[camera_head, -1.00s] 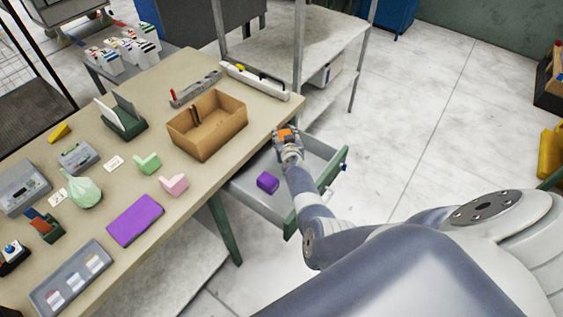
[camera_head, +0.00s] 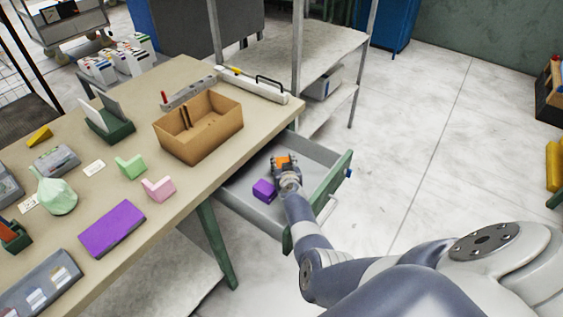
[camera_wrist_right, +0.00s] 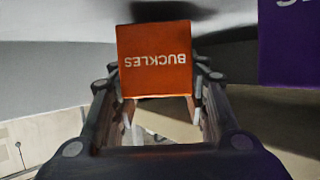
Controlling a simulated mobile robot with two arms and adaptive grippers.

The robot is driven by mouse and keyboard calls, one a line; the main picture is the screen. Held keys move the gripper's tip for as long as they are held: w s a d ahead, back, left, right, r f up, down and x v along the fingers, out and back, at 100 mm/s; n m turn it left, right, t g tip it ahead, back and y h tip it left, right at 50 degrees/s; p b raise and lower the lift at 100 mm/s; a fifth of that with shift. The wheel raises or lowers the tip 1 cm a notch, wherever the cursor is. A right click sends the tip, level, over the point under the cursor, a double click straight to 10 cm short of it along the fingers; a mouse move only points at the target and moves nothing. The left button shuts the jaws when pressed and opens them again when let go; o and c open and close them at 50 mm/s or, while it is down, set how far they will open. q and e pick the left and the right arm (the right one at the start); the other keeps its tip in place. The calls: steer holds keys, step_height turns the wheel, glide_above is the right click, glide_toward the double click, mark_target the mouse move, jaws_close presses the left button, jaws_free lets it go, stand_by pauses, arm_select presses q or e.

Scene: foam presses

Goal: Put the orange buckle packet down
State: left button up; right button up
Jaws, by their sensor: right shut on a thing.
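The orange buckle packet (camera_head: 281,160) is held by my right gripper (camera_head: 284,168), over or inside the open grey drawer (camera_head: 319,152) under the table's right end. In the right wrist view, the packet (camera_wrist_right: 155,60) shows its "BUCKLES" label upside down, between the two fingers of the right gripper (camera_wrist_right: 158,88). The fingers are shut on its sides. Whether its underside touches the drawer floor cannot be told. A purple packet (camera_head: 263,190) lies in the drawer just left of the gripper; it also shows at the upper right of the right wrist view (camera_wrist_right: 292,45). My left gripper is not in view.
The drawer has a green front (camera_head: 333,188) with a handle. A cardboard box (camera_head: 222,130) stands on the table (camera_head: 185,200) above the drawer. Bare drawer floor shows around the gripper. A metal shelf (camera_head: 325,65) stands behind.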

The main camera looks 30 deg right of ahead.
mark_target(281, 158)
steer(key=w+b, duration=0.1)
steer(key=w+d+b, duration=0.1)
steer(key=w, duration=0.1)
steer(key=shift+w+d+f+b, duration=0.1)
steer(key=shift+w+d+b, duration=0.2)
steer(key=shift+w+b, duration=0.1)
steer(key=shift+f+b, duration=0.35)
steer(key=shift+f, duration=0.25)
steer(key=shift+s+r, duration=0.1)
steer(key=shift+s+r, duration=0.1)
steer(key=o, duration=0.7)
steer(key=shift+f, duration=0.25)
steer(key=o, duration=0.4)
steer(key=shift+r, duration=0.1)
